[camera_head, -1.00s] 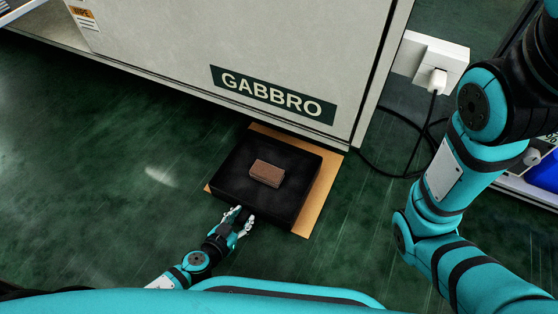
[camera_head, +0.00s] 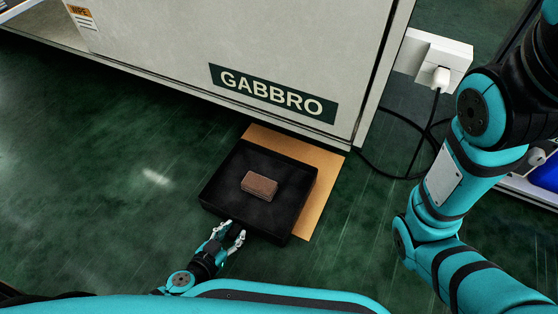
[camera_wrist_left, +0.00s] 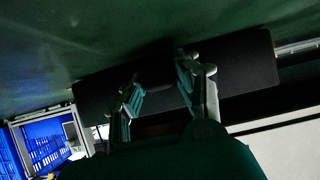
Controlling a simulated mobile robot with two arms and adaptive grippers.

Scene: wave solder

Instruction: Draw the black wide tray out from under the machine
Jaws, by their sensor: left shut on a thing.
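The black wide tray (camera_head: 222,192) lies on the floor in front of the machine, clear of its lower edge in the head view, partly over a tan board. A brown block (camera_head: 260,186) lies inside it. My left gripper (camera_head: 233,230) is at the tray's near wall, shut on it; the exact grip is small and dark. In the left wrist view, the two fingers (camera_wrist_left: 158,78) stand against the dark tray (camera_wrist_left: 247,62). My right arm shows at the right, but its gripper is out of view.
The pale machine (camera_head: 250,40) marked GABBRO stands behind the tray. The tan board (camera_head: 318,190) lies flat on the floor. A white socket box (camera_head: 440,55) with a plug and a black cable (camera_head: 385,172) is at the right. Green floor at left is clear.

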